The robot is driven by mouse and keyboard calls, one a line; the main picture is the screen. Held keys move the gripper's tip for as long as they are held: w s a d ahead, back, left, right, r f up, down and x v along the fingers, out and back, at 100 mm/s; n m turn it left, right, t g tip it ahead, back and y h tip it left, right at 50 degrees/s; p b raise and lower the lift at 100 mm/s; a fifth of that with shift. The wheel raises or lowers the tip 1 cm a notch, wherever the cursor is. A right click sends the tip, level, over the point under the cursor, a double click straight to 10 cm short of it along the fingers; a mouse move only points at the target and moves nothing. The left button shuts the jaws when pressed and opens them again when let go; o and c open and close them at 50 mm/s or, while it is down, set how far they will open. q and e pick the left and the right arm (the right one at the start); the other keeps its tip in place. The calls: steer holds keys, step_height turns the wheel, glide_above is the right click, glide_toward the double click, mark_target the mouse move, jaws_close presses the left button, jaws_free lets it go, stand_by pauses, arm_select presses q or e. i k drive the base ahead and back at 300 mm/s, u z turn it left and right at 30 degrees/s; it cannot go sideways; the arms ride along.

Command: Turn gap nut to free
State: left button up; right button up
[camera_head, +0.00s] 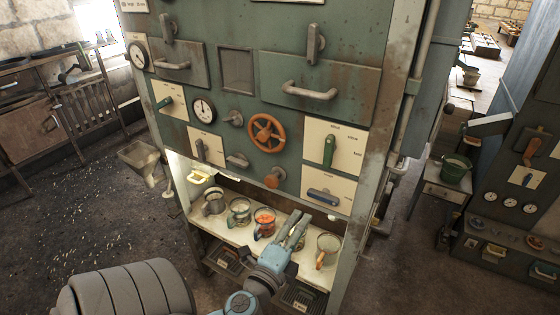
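I cannot tell for sure which part is the gap nut. The green machine front (225,95) carries grey knobs, one beside the gauge (233,118) and one lower down (237,161). An orange handwheel (267,132) sits to their right, with an orange knob (273,178) below it. Labelled plates hold a green lever (328,150) and a blue-grey handle (322,196). My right gripper is out of view.
The shelf (225,232) under the panel holds several mugs, one with orange contents (264,222). A dial gauge (202,108) sits on the panel. A hopper (139,157) stands at the left. A green bucket (456,168) stands on a side table at the right.

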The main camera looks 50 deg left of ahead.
mark_target(234, 120)
steer(key=u, duration=1.9)
